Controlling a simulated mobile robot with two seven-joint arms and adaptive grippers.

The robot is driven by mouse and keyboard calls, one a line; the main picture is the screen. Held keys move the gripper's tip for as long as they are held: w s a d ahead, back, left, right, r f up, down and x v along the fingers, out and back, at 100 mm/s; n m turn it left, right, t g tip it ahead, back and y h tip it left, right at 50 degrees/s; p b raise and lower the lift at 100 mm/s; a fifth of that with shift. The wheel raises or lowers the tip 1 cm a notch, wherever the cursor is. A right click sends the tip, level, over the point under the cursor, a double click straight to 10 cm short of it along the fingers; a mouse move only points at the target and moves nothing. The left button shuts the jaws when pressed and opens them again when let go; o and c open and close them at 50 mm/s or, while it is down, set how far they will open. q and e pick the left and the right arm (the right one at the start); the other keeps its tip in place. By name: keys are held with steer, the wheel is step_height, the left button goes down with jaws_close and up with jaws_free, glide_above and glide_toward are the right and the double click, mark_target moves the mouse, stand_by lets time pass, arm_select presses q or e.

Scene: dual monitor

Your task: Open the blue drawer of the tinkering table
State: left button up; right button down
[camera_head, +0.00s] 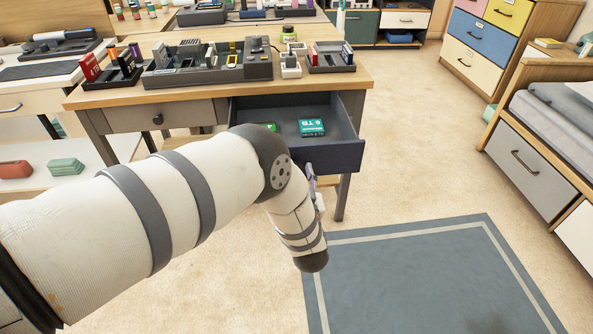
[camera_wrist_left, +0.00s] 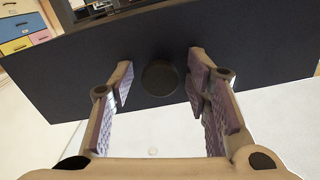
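The tinkering table (camera_head: 110,92) has a wooden top and two drawers. Its dark blue drawer (camera_head: 335,155) is pulled well out, with a teal box (camera_head: 312,127) and a green item (camera_head: 268,126) inside. My left arm crosses in front of the drawer's left part. My left gripper (camera_wrist_left: 160,85) is open at the drawer front, its purple-padded fingers on either side of the round dark knob (camera_wrist_left: 160,77), with gaps on both sides. In the head view the knob is hidden and only a bit of the gripper (camera_head: 312,180) shows. My right gripper is not in view.
A grey drawer (camera_head: 160,116) beside the blue one is shut. Organizer trays (camera_head: 205,65) and small parts stand on the tabletop. A blue-grey rug (camera_head: 430,280) lies on open floor to the front right. A cabinet with a grey drawer (camera_head: 530,170) stands at the right.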

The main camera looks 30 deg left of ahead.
arm_select(q)
steer(key=v, duration=1.2)
steer(key=shift+f, duration=0.1)
steer(key=s+a+f+m+g+h+p, duration=0.15)
steer(key=s+f+g+h, duration=0.3)
steer(key=s, duration=0.55)
steer(key=s+a+f+m+g+h+p, duration=0.1)
steer(key=s+f+m+g+h+p, duration=0.25)
steer(key=s, duration=0.65)
steer(key=s+r+g+h, duration=0.1)
steer(key=s+g, duration=0.3)
steer(key=s, duration=0.6)
steer(key=s+r+n+g+h+p, duration=0.1)
steer(key=s+r+g, duration=0.2)
steer(key=s, duration=0.8)
steer(key=g, duration=0.2)
steer(key=shift+s+r+g, duration=0.25)
steer(key=shift+g, duration=0.05)
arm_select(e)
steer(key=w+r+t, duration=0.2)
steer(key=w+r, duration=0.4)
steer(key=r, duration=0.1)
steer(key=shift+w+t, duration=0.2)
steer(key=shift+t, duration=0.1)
